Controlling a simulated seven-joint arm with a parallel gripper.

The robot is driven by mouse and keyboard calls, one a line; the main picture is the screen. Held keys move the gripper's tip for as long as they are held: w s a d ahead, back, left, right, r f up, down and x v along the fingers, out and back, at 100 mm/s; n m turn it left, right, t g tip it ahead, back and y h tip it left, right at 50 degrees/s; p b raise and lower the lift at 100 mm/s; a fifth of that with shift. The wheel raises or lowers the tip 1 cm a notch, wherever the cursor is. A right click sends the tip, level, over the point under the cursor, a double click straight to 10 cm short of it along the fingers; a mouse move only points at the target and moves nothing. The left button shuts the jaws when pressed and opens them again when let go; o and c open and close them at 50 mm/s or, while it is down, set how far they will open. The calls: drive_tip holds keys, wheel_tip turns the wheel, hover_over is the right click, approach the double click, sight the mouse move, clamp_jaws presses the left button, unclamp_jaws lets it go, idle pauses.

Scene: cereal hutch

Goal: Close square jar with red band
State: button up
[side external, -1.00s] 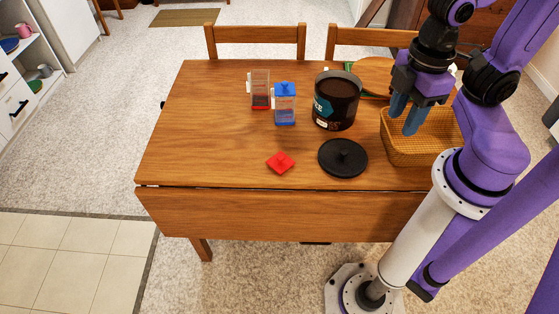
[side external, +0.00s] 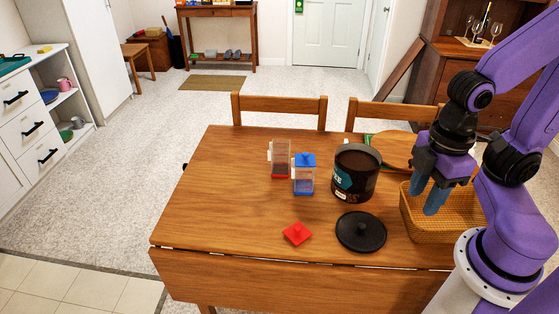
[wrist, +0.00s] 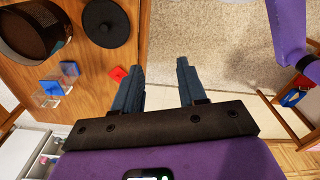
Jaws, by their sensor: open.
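The square jar with red band (side external: 281,156) is clear, with a red band at its base. It stands upright on the table in the side view, with no lid on top. A red square lid (side external: 297,234) with a small knob lies on the table nearer the front edge, apart from the jar. It also shows in the wrist view (wrist: 117,73), left of my fingers. My gripper (side external: 428,196) is open and empty, fingers pointing down, in front of the wicker basket in the side view. Its two separated fingers show in the wrist view (wrist: 160,66).
A blue-lidded square jar (side external: 304,176) stands close beside the red-banded one. A large dark open jar (side external: 355,180) stands to its right, with a round black lid (side external: 360,232) in front. The wicker basket (side external: 420,222) is at the right. The table's left front is clear.

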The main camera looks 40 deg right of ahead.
drive_tip(key=n, duration=0.5)
hover_over(298, 228)
drive_tip(key=f, duration=2)
drive_tip(key=shift+s+a, duration=0.15)
drive_tip(key=shift+s, duration=0.05)
drive_tip(key=shift+w+f, duration=0.25)
drive_tip(key=shift+f, duration=2.2)
drive_tip(key=shift+f, duration=1.6)
drive_tip(key=shift+r, duration=0.15)
